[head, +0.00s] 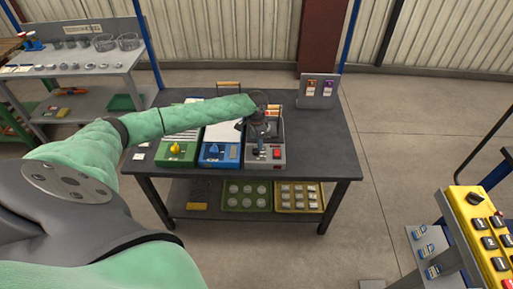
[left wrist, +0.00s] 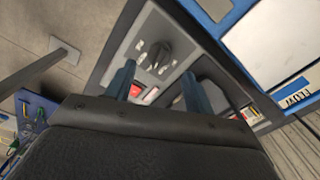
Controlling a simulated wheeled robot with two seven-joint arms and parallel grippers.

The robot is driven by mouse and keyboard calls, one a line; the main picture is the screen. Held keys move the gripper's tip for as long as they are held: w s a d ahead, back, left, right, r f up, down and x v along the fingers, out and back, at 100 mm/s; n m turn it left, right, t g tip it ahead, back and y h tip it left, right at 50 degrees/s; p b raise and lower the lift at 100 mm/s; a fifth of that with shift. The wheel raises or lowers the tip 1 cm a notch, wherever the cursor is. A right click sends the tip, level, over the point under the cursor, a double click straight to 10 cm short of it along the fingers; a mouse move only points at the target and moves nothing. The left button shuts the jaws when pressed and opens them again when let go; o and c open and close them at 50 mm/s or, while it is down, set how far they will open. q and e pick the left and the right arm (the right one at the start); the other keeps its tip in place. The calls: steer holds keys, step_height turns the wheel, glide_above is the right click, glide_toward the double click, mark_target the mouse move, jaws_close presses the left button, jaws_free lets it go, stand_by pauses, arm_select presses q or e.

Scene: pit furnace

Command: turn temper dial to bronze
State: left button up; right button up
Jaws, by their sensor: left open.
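A grey unit (head: 279,154) with a red switch (head: 277,153) stands at the right of the row of units on the dark workbench. In the left wrist view, a dark round dial (left wrist: 155,55) with small pale marks around it sits on a grey panel, with the red switch (left wrist: 136,90) near it. I cannot read the marks or tell which one the dial points to. My left gripper (head: 260,128) is over the grey unit. In the left wrist view its fingers (left wrist: 160,88) are apart and empty, with the dial just beyond them. My right gripper is not in view.
A grey stand (head: 317,92) with coloured tags is at the bench's back right. The bench's right side (head: 322,145) is clear. A yellow button panel (head: 478,232) stands at far right.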

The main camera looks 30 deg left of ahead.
arm_select(q)
steer(key=shift+r, duration=1.25)
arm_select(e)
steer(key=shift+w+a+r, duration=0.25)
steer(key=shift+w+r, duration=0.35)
arm_select(q)
steer(key=shift+d, duration=0.1)
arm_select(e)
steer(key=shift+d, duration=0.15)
